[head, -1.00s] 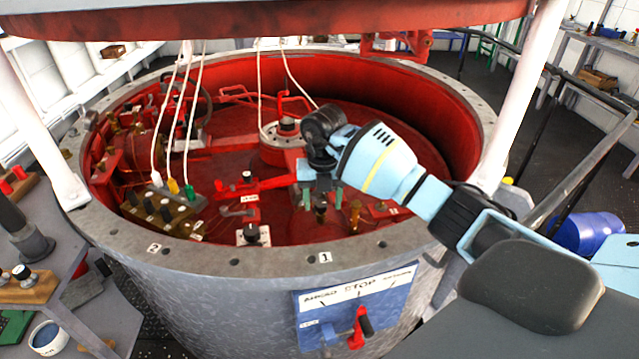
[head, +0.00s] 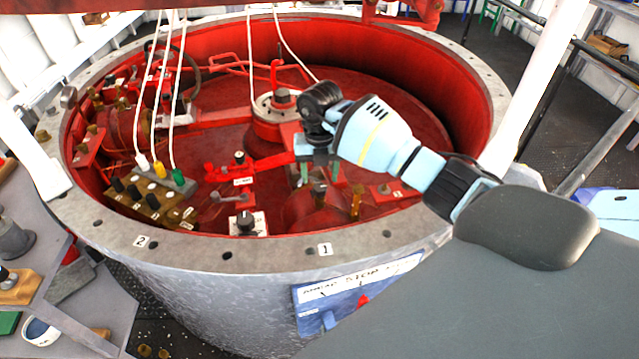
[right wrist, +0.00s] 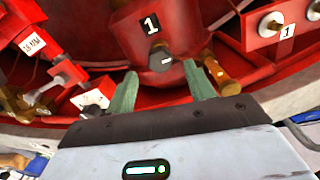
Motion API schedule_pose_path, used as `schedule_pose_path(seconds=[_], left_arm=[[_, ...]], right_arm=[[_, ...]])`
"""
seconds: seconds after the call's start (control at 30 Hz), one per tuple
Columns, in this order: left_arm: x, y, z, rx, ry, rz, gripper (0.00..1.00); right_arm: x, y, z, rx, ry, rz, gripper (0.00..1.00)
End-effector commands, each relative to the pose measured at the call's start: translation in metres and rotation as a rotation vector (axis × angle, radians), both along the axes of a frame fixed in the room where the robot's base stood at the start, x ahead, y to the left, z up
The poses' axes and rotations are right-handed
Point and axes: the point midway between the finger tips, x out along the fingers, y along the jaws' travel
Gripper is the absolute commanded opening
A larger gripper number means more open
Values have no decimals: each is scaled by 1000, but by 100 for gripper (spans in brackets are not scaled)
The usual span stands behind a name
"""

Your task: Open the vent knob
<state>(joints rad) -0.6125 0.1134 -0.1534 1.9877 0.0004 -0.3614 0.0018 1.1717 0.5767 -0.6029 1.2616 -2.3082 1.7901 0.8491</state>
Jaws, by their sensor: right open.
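My right gripper (head: 320,178) hangs inside the red well, its green fingers pointing down and apart with nothing between them. In the right wrist view the open fingers (right wrist: 162,85) reach toward a dark round knob (right wrist: 160,60) with a pale mark. It sits on a red block (right wrist: 130,28) labelled 1, just beyond the fingertips and roughly centred between them. Another black knob (head: 245,222) stands on a white plate nearer the rim. No readable label says which knob is the vent. My left gripper is out of view.
The grey riveted rim (head: 290,252) surrounds the well. A brass fitting (right wrist: 228,84) is close beside the right-hand finger. White cables (head: 177,100) run down to a terminal block (head: 145,195) on the left. A blue lever panel (head: 345,300) is on the outer wall.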

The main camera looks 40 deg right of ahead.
Motion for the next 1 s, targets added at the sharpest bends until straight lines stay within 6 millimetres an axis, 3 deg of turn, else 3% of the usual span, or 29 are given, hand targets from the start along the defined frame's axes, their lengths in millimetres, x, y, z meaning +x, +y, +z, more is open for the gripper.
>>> schedule_pose_path(seconds=[0.1, 0.3, 0.67, 1.0], left_arm=[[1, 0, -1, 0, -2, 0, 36], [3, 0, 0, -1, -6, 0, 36], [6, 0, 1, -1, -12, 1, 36], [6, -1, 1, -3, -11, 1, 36]], right_arm=[[-1, 0, -19, -1, 3, 1, 54], [0, 0, -37, 0, 0, 1, 54], [0, 0, -40, -1, -2, 1, 53], [0, 0, -40, -1, -2, 1, 9]])
